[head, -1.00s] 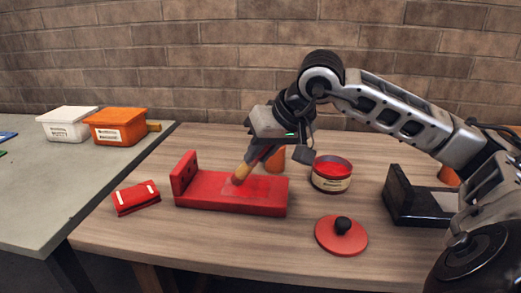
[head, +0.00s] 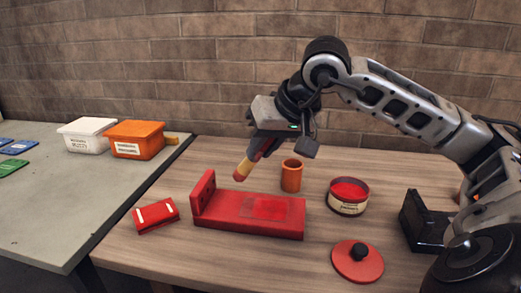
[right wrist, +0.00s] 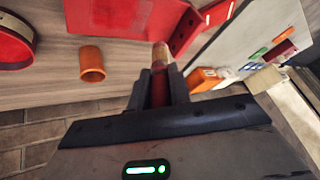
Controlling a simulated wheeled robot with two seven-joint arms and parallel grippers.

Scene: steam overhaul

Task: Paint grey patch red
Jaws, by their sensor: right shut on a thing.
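The red block (head: 250,224) lies on the wooden table with an upright end plate at its left. On its top face a rectangular patch (head: 266,206) shows red, slightly different in shade from the block; no clear grey is visible. My right gripper (head: 262,150) is shut on a brush (head: 243,169) and holds it tilted above the block's left half, its tip apart from the surface. In the right wrist view the brush (right wrist: 160,59) sticks out between the fingers. An open tin of red paint (head: 348,198) stands right of the block. My left gripper is not in view.
An orange cup (head: 291,176) stands behind the block. The red lid (head: 357,262) lies in front of the tin. A red folded item (head: 155,217) lies left. A black angled holder (head: 424,224) stands right. White (head: 86,136) and orange (head: 136,140) boxes sit on the grey table.

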